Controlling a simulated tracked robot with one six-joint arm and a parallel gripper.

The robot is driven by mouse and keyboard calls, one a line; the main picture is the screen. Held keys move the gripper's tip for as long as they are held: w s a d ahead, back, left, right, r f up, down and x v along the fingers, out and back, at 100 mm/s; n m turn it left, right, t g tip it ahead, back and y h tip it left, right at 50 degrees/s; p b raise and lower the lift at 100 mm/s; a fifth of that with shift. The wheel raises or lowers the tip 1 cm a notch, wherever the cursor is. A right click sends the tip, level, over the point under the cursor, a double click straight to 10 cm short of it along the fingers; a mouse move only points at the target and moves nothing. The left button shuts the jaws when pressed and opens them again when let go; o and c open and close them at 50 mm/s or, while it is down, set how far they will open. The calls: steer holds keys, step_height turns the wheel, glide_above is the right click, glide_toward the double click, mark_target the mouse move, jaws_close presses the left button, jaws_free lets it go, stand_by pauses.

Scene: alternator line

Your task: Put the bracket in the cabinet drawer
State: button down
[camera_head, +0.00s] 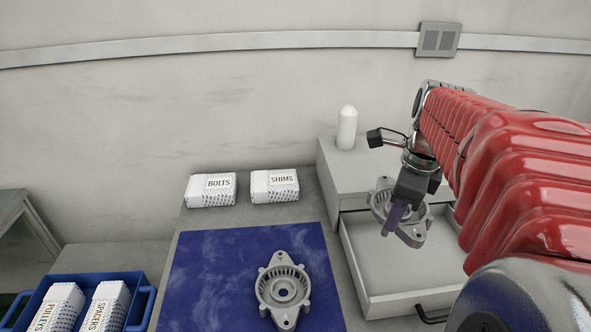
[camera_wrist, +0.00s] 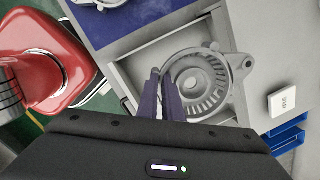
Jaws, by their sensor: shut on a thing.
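My gripper (camera_head: 394,213) is shut on a grey ring-shaped bracket (camera_head: 412,234) with lobed ears. The gripper holds it above the open drawer (camera_head: 370,265) of the grey cabinet (camera_head: 340,172), toward the drawer's back. In the wrist view the fingers (camera_wrist: 164,82) grip the near edge of the bracket (camera_wrist: 205,88), and the drawer interior (camera_wrist: 135,62) shows beneath it. The drawer looks empty where it is visible; my arm hides its right part. A second similar bracket (camera_head: 284,312) lies on the blue mat (camera_head: 205,270).
A white bottle (camera_head: 346,128) stands on the cabinet top. Two white boxes, BOLTS (camera_head: 211,190) and SHIMS (camera_head: 274,186), sit behind the mat. A blue crate (camera_head: 139,308) with labelled boxes is at lower left. The drawer's dark handle (camera_head: 432,317) projects at its front.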

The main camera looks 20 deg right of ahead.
step_height(320, 180, down, 12)
steer(key=shift+f, duration=0.2)
stand_by(0.4)
steer(key=shift+f, duration=1.95)
steer(key=c, duration=1.9)
jaws_free()
steer(key=shift+f, duration=0.1)
steer(key=r, duration=0.4)
steer(key=s+r, duration=0.1)
steer(key=r, duration=0.7)
steer(key=shift+s, duration=0.35)
